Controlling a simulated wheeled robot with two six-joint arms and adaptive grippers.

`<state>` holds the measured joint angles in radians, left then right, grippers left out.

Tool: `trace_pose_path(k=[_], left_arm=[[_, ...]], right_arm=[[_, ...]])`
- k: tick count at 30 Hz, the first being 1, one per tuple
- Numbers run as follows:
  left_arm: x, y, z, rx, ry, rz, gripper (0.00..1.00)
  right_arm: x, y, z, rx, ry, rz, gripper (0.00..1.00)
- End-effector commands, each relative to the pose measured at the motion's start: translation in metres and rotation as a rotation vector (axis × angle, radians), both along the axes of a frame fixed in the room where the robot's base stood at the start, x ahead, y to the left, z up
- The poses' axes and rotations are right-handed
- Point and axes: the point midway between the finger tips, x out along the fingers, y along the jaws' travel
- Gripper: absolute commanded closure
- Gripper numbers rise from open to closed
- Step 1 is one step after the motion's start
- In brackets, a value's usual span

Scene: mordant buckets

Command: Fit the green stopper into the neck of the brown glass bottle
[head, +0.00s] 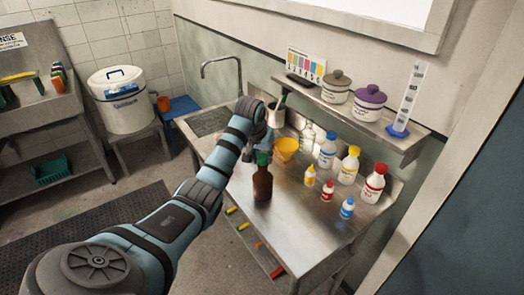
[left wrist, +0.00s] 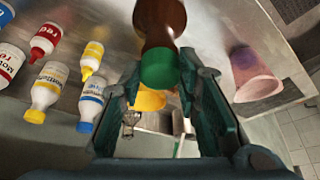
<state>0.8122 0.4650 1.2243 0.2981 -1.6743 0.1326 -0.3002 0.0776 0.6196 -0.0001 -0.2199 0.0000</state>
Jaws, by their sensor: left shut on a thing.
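The brown glass bottle (head: 262,186) stands upright near the left front of the steel table. It also shows at the top of the left wrist view (left wrist: 160,18). The green stopper (head: 263,158) is at the top of the bottle, in line with its neck; in the left wrist view (left wrist: 160,68) it meets the brown glass. I cannot tell how deep it sits. My left gripper (left wrist: 164,76) is shut on the stopper, a finger on each side. In the head view the wrist partly hides this spot. My right gripper is not in view.
A yellow funnel (head: 286,147) is close behind the bottle. Several labelled bottles, including a blue-capped one (head: 347,208), stand to the right. A pinkish cup (left wrist: 256,76) shows in the left wrist view. A shelf (head: 350,118) with pots runs along the wall. The table front is clear.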

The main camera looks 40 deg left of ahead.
Motion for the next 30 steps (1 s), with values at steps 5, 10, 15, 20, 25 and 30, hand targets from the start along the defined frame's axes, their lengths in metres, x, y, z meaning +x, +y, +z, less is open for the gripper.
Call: trace_pose_path(k=[5, 10, 15, 20, 25, 30], left_arm=[[0.000, 0.000, -0.002, 0.000, 0.000, 0.000, 0.87], [0.000, 0.000, -0.002, 0.000, 0.000, 0.000, 0.66], [0.000, 0.000, -0.002, 0.000, 0.000, 0.000, 0.47], [0.000, 0.000, -0.002, 0.000, 0.000, 0.000, 0.47], [-0.003, -0.001, 0.008, 0.001, -0.003, 0.000, 0.47], [-0.016, -0.005, 0.042, 0.002, -0.005, -0.001, 0.47]], right_arm=[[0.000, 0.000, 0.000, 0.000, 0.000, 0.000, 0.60], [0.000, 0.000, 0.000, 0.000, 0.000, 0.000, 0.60], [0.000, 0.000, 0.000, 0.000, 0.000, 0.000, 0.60], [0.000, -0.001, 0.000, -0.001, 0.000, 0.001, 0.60], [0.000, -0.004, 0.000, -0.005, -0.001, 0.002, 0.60], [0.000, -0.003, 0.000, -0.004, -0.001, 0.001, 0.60]])
